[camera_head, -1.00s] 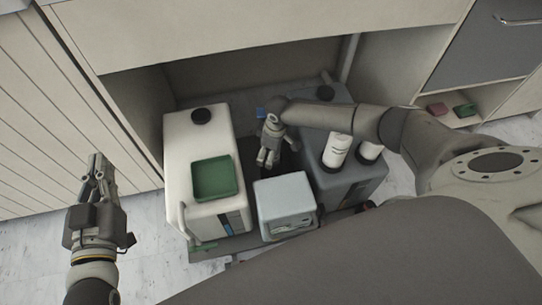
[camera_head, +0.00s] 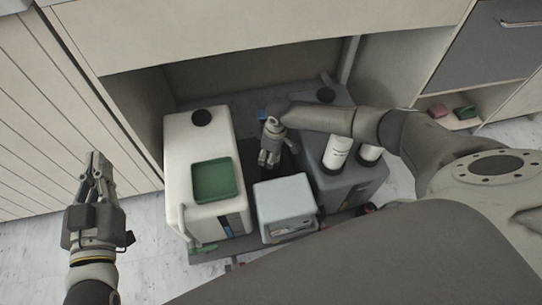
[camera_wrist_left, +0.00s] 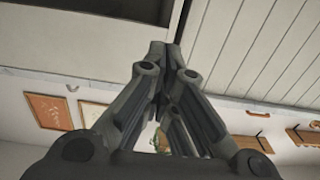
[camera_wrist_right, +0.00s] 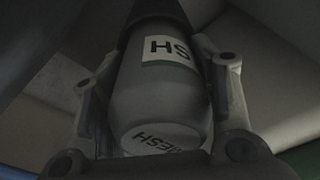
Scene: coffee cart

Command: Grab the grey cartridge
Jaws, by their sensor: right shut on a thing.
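The grey cartridge (camera_wrist_right: 160,90) fills the middle of the right wrist view. It is a rounded cylinder with a white label reading "SH" and a pale end with partly readable lettering. My right gripper (camera_wrist_right: 160,95) has its fingers on both sides of it, shut on it. In the head view my right gripper (camera_head: 268,162) reaches down between the white tank and the dark grey tank, and the cartridge is hard to make out there. My left gripper (camera_head: 95,157) is away to the left above the floor, shut and empty, its fingertips together in the left wrist view (camera_wrist_left: 167,48).
A white tank (camera_head: 182,150) with a green tray (camera_head: 213,180) stands left of the right gripper. A light grey box (camera_head: 284,200) is in front of it. A dark grey tank (camera_head: 345,190) with white cylinders (camera_head: 337,150) is to the right. Cabinet walls enclose the back.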

